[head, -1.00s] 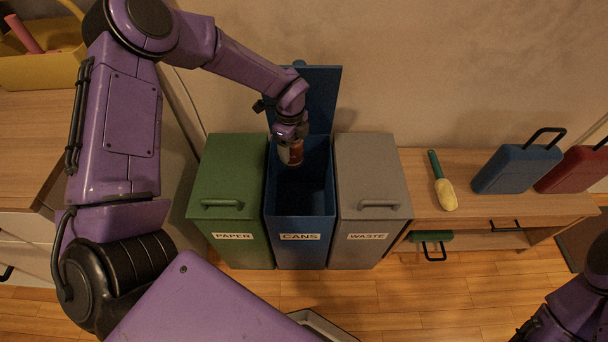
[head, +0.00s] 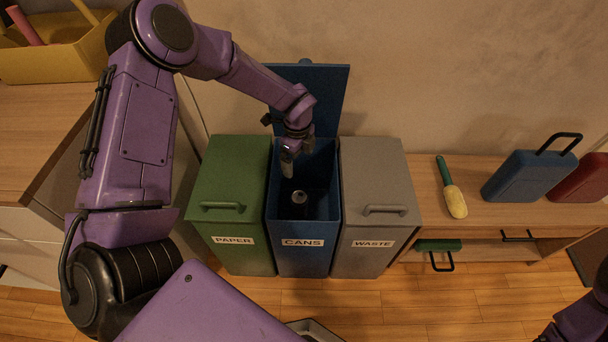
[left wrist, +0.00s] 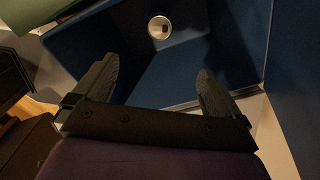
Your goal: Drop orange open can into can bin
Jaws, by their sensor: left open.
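The can (head: 299,197) is inside the open blue can bin (head: 303,258), low down and dark in shadow. In the left wrist view its round pale top with a dark opening (left wrist: 159,28) shows beyond my fingers. My left gripper (head: 288,164) is over the left part of the bin's mouth, open and empty, apart from the can. In the left wrist view its two fingers (left wrist: 157,72) stand wide apart with nothing between them. The bin's lid (head: 325,95) stands up at the back. My right gripper does not show; only part of that arm is at the lower right.
The green paper bin (head: 233,180) and grey waste bin (head: 376,180) stand shut on either side. To the right, a low wooden bench (head: 480,205) holds a green-handled scoop (head: 452,190), a blue case (head: 527,175) and a red case (head: 588,180).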

